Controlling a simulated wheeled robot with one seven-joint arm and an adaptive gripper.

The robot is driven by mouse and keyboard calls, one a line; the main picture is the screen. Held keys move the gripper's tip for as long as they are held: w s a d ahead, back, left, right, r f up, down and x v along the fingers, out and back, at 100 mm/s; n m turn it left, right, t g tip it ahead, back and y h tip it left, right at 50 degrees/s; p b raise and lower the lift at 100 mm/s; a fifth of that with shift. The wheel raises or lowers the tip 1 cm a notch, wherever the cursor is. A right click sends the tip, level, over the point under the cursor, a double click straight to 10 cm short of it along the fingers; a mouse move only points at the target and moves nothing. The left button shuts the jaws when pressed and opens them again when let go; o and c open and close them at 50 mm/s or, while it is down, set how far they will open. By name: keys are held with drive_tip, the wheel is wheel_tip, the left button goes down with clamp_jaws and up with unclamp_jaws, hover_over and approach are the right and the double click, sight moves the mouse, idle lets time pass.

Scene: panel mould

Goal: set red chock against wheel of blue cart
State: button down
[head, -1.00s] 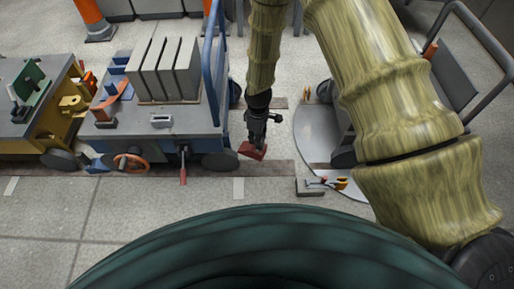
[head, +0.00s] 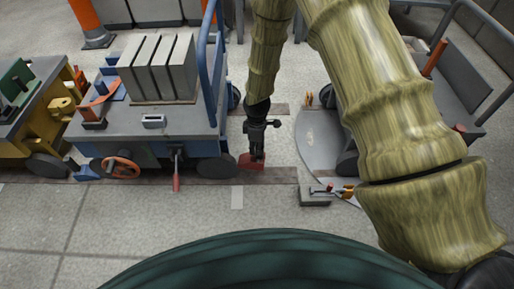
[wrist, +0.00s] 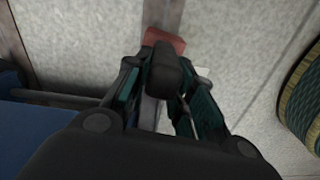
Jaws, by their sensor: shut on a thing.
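The blue cart (head: 150,135) stands left of centre in the head view, with grey slabs on its top. Its dark front right wheel (head: 217,167) rests on the floor. My gripper (head: 255,158) is low over the floor just right of that wheel and is shut on the red chock (head: 251,162). The chock is close beside the wheel; I cannot tell whether they touch. In the wrist view the chock (wrist: 164,39) shows beyond the fingers of my gripper (wrist: 163,75), which partly hide it. The cart's blue side (wrist: 35,135) is at lower left there.
A yellow cart (head: 25,120) stands at the far left. A red-handled lever (head: 176,180) and an orange ring (head: 121,167) are at the blue cart's front. Front floor is clear.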

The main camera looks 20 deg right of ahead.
sight(257, 160)
drive_tip(key=shift+f, duration=0.15)
wheel_tip(257, 160, down, 8)
drive_tip(key=b, duration=0.8)
drive_tip(key=shift+f, duration=0.8)
idle(0.4)
drive_tip(key=c, duration=1.1)
unclamp_jaws()
drive_tip(key=shift+r, duration=0.1)
wheel_tip(257, 160, up, 12)
drive_tip(key=shift+f, duration=0.1)
